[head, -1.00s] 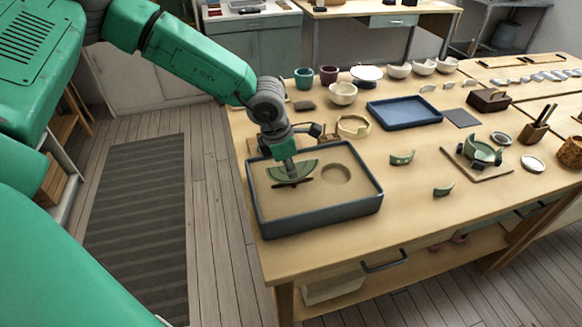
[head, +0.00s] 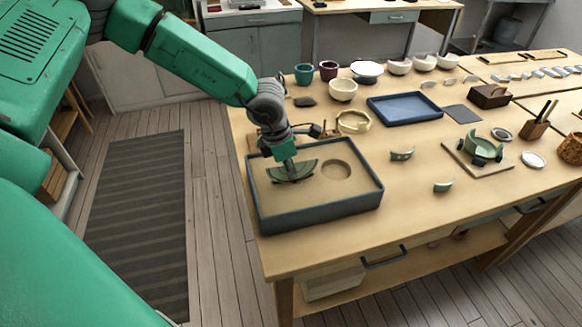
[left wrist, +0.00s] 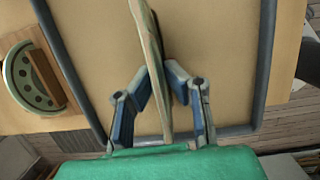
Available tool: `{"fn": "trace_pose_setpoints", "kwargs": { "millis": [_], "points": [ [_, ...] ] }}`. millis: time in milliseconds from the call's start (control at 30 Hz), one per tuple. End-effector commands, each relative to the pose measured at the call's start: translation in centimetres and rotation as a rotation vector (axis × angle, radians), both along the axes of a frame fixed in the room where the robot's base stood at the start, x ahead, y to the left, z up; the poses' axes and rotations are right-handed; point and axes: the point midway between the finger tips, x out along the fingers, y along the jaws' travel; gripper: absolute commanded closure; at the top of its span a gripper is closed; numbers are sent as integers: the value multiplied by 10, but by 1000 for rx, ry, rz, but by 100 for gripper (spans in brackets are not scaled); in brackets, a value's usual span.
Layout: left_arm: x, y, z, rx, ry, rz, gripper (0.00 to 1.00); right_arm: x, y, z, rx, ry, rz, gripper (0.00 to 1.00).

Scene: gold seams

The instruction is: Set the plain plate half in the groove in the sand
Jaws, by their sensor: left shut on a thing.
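The plain plate half (head: 292,173) is a dull green half disc standing upright in the left part of the sand tray (head: 320,215). My left gripper (head: 288,160) is shut on its upper edge from above. In the left wrist view the plate half (left wrist: 150,50) shows nearly edge-on between the two fingers of my left gripper (left wrist: 158,88). Its lower edge meets the sand (head: 310,195) where a dark line runs. The groove itself is covered, so I cannot tell how deep the plate half sits. My right gripper is not in view.
A round hollow (head: 336,169) lies in the sand to the right. Green shards (head: 402,154) and a blue tray (head: 404,109) lie on the table beyond. A cream ring-shaped bowl (head: 353,122) stands behind the sand tray.

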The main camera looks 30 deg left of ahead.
Motion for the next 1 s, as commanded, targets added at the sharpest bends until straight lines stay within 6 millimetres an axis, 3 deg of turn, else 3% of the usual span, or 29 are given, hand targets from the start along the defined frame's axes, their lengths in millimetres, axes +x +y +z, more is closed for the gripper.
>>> {"fn": "trace_pose_setpoints", "kwargs": {
  "millis": [1000],
  "points": [
    [1,0,0,-4,0,-1,100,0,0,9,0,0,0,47]
  ]
}}
